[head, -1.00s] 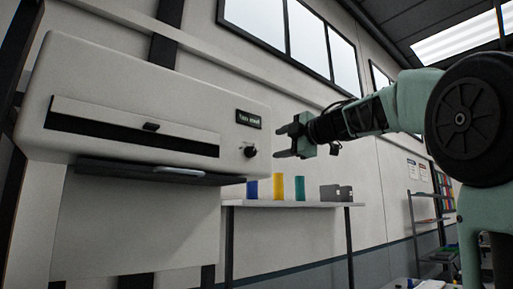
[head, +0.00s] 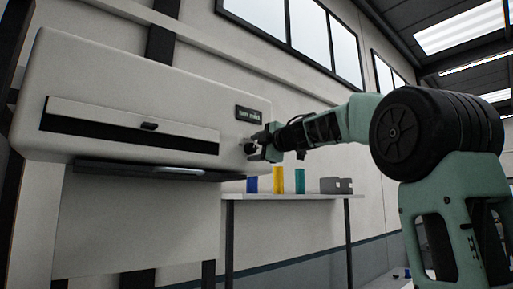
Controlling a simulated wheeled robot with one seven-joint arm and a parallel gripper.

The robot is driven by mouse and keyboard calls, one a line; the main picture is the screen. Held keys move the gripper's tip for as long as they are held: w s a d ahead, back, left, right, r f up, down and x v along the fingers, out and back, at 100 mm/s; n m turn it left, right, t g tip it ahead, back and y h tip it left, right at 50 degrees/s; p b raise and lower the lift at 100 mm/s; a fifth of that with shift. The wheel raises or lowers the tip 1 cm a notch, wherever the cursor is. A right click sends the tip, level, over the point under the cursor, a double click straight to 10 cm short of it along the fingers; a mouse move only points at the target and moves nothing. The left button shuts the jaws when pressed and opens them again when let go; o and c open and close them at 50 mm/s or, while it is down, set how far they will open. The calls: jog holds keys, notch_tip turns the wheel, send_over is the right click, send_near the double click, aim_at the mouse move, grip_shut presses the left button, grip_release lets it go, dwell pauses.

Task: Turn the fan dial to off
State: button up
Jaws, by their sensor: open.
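The fan dial (head: 249,148) is a small black knob on the right end of a large white machine (head: 90,75). A small dark label plate (head: 248,115) sits above it. My gripper (head: 256,146) is open, with its fingers at the dial and partly covering it. I cannot tell whether the fingers touch the dial or which way the dial points.
A dark slot with a white flap (head: 110,113) runs along the machine's front, with a dark handled tray edge (head: 150,171) below. A shelf (head: 310,197) behind holds blue (head: 252,185), yellow (head: 279,180) and teal (head: 300,181) rolls and grey boxes (head: 336,185).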

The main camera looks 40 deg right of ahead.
jog(key=c, duration=1)
jog(key=shift+o, duration=0.2)
jog(key=shift+n, duration=0.3)
jog(key=n, duration=0.4)
jog(key=shift+f+n, duration=0.1)
jog(key=shift+n, duration=0.2)
jog(key=n, duration=0.4)
jog(key=shift+n+b, duration=0.3)
jog(key=shift+b, duration=0.1)
jog(key=n+b, duration=0.1)
jog(key=n, duration=0.4)
jog(key=shift+f+b, duration=0.1)
jog(key=shift+b, duration=0.3)
jog(key=n+b, duration=0.1)
jog(key=n, duration=0.4)
jog(key=shift+b, duration=0.4)
